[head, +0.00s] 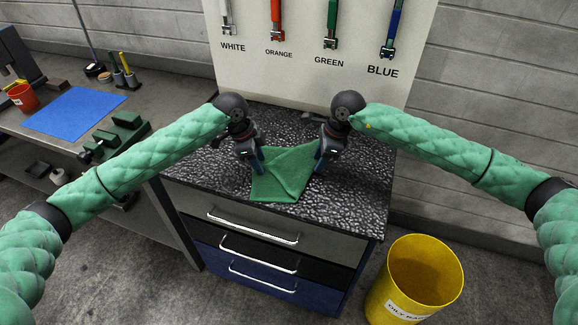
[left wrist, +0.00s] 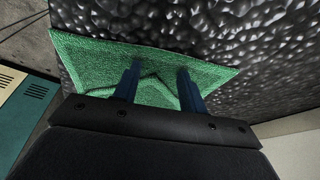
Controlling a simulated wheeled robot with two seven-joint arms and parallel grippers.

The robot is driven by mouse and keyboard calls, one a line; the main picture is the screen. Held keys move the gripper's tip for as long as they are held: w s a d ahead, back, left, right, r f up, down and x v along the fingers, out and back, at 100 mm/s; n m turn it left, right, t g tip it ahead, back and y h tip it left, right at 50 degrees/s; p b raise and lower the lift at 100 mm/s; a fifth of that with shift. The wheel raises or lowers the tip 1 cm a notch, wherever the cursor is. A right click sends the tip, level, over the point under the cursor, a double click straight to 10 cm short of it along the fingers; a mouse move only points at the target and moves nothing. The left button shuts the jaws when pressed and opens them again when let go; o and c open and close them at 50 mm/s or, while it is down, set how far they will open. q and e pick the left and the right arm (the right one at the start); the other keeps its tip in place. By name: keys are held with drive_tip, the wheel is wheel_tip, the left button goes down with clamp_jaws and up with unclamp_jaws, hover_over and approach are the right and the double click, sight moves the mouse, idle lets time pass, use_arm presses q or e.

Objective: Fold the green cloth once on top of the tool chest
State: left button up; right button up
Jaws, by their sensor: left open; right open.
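The green cloth (head: 284,178) lies on the dark, pebbled top of the tool chest (head: 345,190), near its front edge. Its surface shows raised creases, and its outline is uneven. My left gripper (head: 258,168) is at the cloth's left side, open, with its fingertips at the cloth. In the left wrist view the cloth (left wrist: 105,62) spreads beyond and between the two blue fingers of my left gripper (left wrist: 157,72). My right gripper (head: 319,166) is open at the cloth's right edge. I cannot tell whether either gripper touches the cloth.
A yellow bin (head: 418,280) stands on the floor right of the chest. Behind the chest is a white board (head: 300,70) with hanging tools and colour labels. A workbench at left holds a blue mat (head: 74,111), a red cup (head: 23,97) and a green vise (head: 120,130).

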use_arm(q)
drive_tip(key=shift+c, duration=0.2)
use_arm(e)
drive_tip(key=shift+f, duration=0.35)
drive_tip(key=shift+c, duration=0.2)
use_arm(q)
clamp_jaws()
use_arm(e)
clamp_jaws()
drive_tip(key=shift+r, duration=0.1)
